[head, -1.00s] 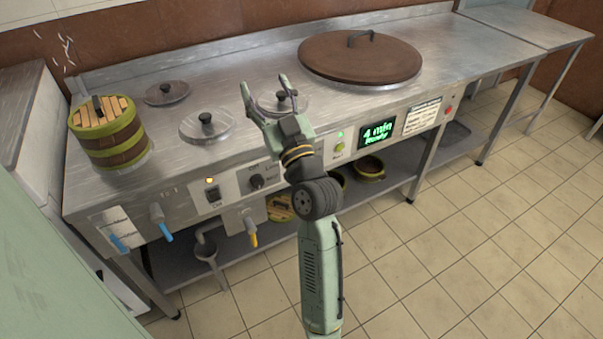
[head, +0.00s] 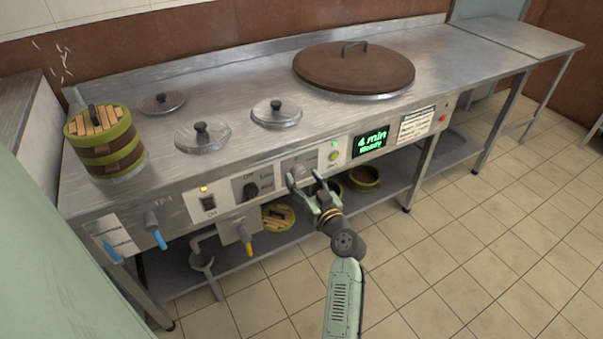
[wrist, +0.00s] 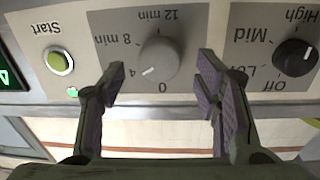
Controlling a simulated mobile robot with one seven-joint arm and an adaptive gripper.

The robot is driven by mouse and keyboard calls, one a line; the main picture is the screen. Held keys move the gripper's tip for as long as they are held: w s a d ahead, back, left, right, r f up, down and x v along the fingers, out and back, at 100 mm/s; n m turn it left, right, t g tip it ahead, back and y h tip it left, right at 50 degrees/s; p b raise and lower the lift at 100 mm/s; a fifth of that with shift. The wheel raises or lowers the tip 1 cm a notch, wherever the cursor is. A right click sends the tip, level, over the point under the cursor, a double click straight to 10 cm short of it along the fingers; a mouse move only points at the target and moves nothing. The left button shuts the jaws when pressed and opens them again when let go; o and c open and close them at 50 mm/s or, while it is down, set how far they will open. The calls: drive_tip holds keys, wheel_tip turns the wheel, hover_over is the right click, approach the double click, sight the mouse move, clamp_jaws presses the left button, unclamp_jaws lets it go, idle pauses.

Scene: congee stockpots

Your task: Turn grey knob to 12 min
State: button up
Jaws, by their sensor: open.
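The grey knob (wrist: 161,58) sits on a panel marked 0, 4, 8 min and 12 min, which appears upside down in the wrist view. Its white pointer line is at the 4 mark. In the head view the grey knob (head: 300,171) is partly hidden by my gripper. My gripper (head: 308,186) is in front of the panel at the knob. In the wrist view my gripper (wrist: 160,72) is open, one finger to each side of the knob, with gaps between. The green display (head: 370,141) reads "4 min Ready".
A black knob (wrist: 295,57) marked Off, Low, Mid, High is beside the right finger in the wrist view. The green Start button (wrist: 59,61) is on the other side. Lever taps (head: 249,243) stick out below the counter (head: 230,90). The floor in front is clear.

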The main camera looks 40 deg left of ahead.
drive_tip(key=shift+x, duration=1)
drive_tip(key=c, duration=1.1)
drive_tip(key=shift+c, duration=0.2)
